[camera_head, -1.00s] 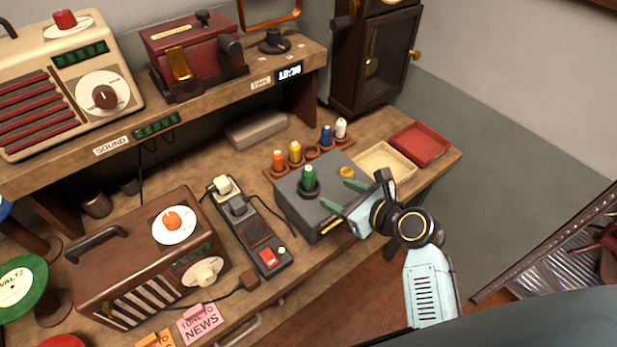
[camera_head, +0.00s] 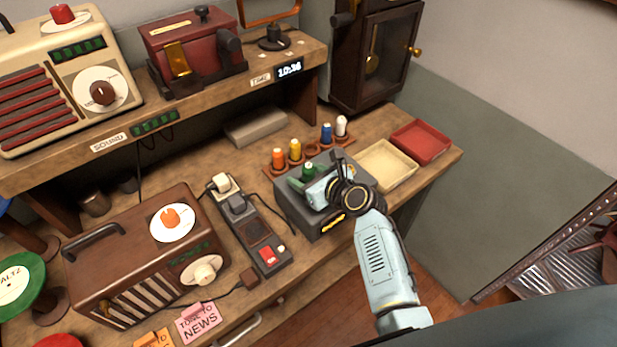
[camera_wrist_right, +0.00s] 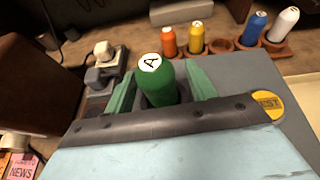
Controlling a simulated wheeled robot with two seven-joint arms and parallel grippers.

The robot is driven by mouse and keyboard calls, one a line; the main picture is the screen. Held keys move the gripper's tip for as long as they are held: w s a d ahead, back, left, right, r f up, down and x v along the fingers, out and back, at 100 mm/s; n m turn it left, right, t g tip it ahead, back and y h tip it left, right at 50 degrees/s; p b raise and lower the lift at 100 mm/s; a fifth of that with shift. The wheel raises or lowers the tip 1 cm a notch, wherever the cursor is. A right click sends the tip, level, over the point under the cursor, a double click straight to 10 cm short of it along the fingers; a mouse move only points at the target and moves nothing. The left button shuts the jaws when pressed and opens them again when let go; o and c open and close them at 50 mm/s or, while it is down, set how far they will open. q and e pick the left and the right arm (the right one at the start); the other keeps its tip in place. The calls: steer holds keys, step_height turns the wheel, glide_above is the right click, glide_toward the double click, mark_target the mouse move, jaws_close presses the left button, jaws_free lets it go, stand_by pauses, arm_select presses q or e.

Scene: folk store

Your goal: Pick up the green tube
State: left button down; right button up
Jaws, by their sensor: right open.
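The green tube (camera_head: 308,170) stands upright on the grey box (camera_head: 290,213), partly hidden by my right gripper in the head view. In the right wrist view the green tube (camera_wrist_right: 157,82) has a white cap marked "A". It stands between the two green fingers of my right gripper (camera_wrist_right: 163,88), which is open, with one finger on each side. In the head view the right gripper (camera_head: 309,177) is over the grey box at the tube. I cannot tell if a finger touches the tube. My left gripper is not in view.
A wooden rack (camera_head: 347,148) behind the box holds orange, yellow, blue and white tubes. A cream tray (camera_head: 385,181) and a red tray (camera_head: 420,142) lie to the right. A power strip (camera_head: 250,232) and brown radio (camera_head: 130,245) are at the left.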

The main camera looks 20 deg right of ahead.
steer(key=shift+w+a+f, duration=0.15)
steer(key=shift+w+f, duration=0.1)
steer(key=shift+w, duration=0.25)
steer(key=c, duration=0.9)
steer(key=shift+o, duration=0.2)
